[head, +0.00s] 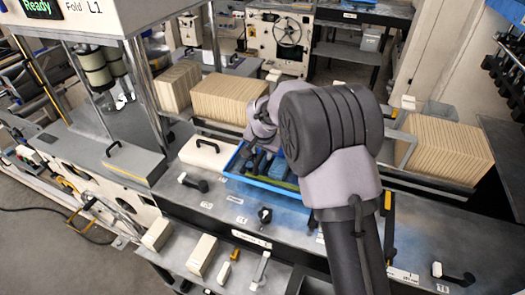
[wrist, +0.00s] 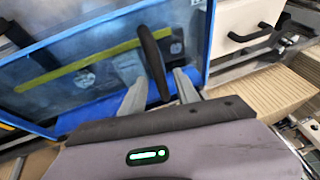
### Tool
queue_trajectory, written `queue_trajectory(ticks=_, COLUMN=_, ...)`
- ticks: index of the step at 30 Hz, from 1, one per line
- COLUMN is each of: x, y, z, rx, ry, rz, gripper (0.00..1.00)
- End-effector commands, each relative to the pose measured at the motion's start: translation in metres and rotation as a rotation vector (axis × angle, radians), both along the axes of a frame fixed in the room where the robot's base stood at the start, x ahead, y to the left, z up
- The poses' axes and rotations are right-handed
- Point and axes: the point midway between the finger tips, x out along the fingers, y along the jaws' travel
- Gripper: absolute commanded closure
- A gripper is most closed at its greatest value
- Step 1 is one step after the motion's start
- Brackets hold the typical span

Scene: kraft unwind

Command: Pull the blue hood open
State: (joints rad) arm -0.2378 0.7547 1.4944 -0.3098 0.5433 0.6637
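The blue hood (head: 265,183) is a blue-rimmed panel on the grey machine top in the head view, partly hidden behind my arm. In the wrist view the hood (wrist: 95,60) fills the upper left, a see-through panel with a blue frame and a yellow-green strip. Its black bar handle (wrist: 152,58) stands in front of the panel. My gripper (wrist: 162,92) is at the handle's near end, one grey finger on each side. The fingers are apart, with gaps visible beside the handle. In the head view my gripper is largely hidden by the arm.
A white cover with a black handle (head: 205,151) lies left of the hood, and a grey cover (head: 133,163) further left. Kraft stacks (head: 228,99) stand behind, with another stack (head: 446,150) at the right.

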Motion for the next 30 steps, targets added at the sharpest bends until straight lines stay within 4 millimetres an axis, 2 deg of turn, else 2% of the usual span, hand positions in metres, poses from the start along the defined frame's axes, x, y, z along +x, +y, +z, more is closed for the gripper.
queue_trajectory(ticks=5, x=0.0002, y=0.0, z=0.0001, rx=0.0, ry=0.0, rz=0.0, gripper=0.62)
queue_trajectory(ticks=11, x=0.0001, y=0.0, z=0.0004, rx=0.0, ry=0.0, rz=0.0, gripper=0.97)
queue_trajectory(ticks=12, x=0.0002, y=0.0, z=0.0004, rx=0.0, ry=-0.001, rz=0.0, gripper=1.0)
queue_trajectory(ticks=30, x=0.0003, y=0.0002, z=0.0012, rx=0.0, ry=-0.001, rz=0.0, gripper=1.0)
